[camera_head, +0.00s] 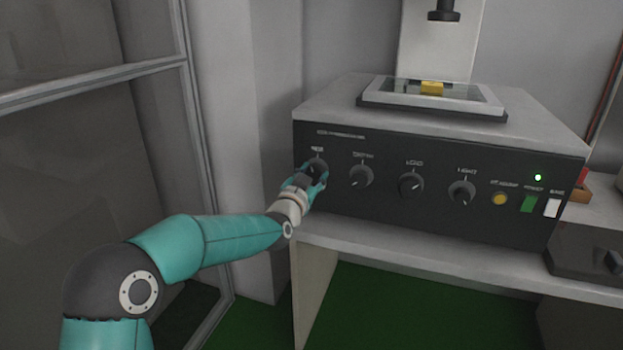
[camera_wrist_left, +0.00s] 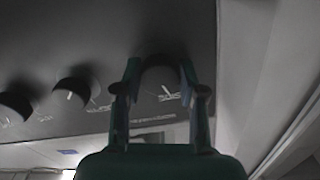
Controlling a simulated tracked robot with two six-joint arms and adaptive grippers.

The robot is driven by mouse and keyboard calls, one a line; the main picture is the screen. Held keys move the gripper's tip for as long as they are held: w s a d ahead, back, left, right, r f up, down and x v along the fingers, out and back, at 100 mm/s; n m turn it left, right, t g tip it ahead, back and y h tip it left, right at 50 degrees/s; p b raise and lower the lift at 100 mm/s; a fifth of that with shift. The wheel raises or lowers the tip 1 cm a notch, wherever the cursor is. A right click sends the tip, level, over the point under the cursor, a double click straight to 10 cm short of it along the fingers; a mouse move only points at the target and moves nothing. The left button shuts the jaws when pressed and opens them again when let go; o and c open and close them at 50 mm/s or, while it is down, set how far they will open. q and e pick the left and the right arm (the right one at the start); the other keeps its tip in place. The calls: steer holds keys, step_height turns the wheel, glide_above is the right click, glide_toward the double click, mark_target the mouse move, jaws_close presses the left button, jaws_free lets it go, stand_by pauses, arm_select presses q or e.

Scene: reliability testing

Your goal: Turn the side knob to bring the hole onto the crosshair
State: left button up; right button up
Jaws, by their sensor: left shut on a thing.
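The grey instrument box (camera_head: 335,200) has a dark front panel with a row of round black knobs. My left gripper (camera_head: 314,180) is at the leftmost knob (camera_head: 317,164), shut on its sides. In the left wrist view, the gripper's two fingers (camera_wrist_left: 159,85) stand either side of this dark knob (camera_wrist_left: 158,68), with a white mark and blurred label beside it. On top of the box, a small yellow block (camera_head: 432,88) sits on a glass stage with a light frame (camera_head: 487,108). I cannot make out a hole or a crosshair. My right gripper is not in view.
Three more knobs sit to the right: one (camera_head: 361,176), a second (camera_head: 411,185) and a third (camera_head: 462,193). A dark lens (camera_head: 443,10) hangs above the stage.

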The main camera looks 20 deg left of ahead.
arm_select(q)
steer(key=shift+m, duration=1.6)
steer(key=o, duration=1.1)
steer(key=shift+o, duration=0.2)
steer(key=s, duration=1.2)
steer(key=shift+a, duration=0.15)
